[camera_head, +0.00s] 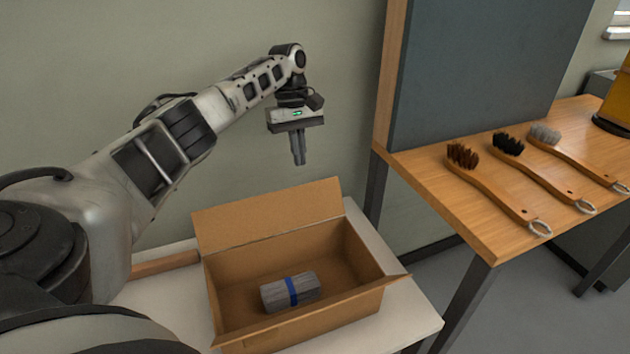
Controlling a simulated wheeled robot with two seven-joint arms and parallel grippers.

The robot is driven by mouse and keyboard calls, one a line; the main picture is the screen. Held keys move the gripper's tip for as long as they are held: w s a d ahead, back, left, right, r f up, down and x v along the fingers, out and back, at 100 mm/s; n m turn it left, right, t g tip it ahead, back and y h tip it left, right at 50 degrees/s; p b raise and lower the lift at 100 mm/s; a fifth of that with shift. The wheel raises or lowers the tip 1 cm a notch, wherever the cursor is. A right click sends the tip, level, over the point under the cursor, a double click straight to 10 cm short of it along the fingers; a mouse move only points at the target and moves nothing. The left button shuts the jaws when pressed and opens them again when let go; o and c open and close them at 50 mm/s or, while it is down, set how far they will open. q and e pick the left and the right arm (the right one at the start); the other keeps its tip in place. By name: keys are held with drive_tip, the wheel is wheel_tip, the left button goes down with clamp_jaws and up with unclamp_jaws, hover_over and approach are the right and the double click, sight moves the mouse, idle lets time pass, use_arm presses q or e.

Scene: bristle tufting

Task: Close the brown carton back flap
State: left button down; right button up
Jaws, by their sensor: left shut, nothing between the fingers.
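The brown carton (305,325) stands open on a white table, left of centre. Its back flap (265,214) stands up and leans back from the far rim. A grey bundle with a blue band (274,294) lies inside on the carton floor. My left gripper (299,162) is shut and empty, pointing down. In the picture it is just above the back flap's top edge, apart from it. My right gripper is not in view.
The white table (405,320) has little free room around the carton. A wooden bench (455,205) at the right holds a brown brush (490,190), a black brush (540,172) and a grey brush (575,160). A dark panel (470,70) stands on the bench's left part.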

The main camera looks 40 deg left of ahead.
sight(302, 186)
use_arm(q)
drive_tip(key=x, duration=0.8)
drive_tip(key=shift+s+d+r, duration=0.4)
drive_tip(key=shift+d+r, duration=0.25)
drive_tip(key=shift+r, duration=0.1)
drive_tip(key=shift+s+d+r, duration=0.35)
drive_tip(key=shift+d+r, duration=0.35)
